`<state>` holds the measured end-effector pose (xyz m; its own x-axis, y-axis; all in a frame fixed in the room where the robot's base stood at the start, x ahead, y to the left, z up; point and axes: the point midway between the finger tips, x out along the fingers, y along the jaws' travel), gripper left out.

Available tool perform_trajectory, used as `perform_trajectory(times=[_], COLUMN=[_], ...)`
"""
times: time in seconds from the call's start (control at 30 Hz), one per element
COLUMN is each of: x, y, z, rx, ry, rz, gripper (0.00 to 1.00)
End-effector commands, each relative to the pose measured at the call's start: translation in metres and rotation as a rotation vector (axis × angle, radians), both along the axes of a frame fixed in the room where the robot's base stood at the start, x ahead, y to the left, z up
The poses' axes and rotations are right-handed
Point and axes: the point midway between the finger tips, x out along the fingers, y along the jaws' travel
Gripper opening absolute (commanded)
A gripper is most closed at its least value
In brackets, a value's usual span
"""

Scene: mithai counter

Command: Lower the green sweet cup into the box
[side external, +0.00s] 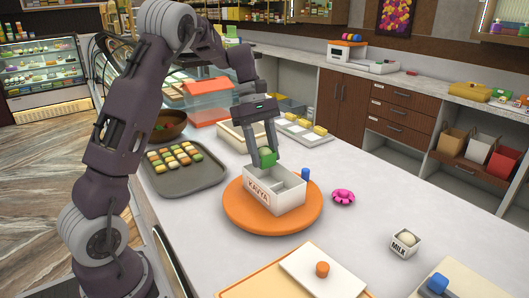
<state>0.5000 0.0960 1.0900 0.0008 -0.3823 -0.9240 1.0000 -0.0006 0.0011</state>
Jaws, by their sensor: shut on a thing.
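A white box (275,203) with compartments and the label KAVYA stands on an orange round board (240,213). My gripper (263,160) is above the back left part of the box, pointing down. It is shut on the green sweet cup (267,157), which sits between the fingers at about the height of the box's rim. I cannot tell whether the cup is touching the box. The compartments that show to the right look empty.
A grey tray (205,183) of several coloured sweets lies to the left. A pink ring-shaped item (343,197) and a blue peg (305,173) are to the right. A small MILK box (404,242) stands farther right. A white lid (322,274) with an orange knob lies in front.

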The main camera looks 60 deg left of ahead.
Motion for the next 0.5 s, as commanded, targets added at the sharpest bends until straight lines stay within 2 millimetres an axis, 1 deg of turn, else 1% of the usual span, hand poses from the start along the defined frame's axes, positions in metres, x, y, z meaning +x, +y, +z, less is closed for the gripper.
perform_trajectory(times=[0.5], x=[-0.0002], y=[-0.0001], z=[-0.0045], rx=[-0.001], ry=[0.001], rz=[0.001], gripper=[0.01])
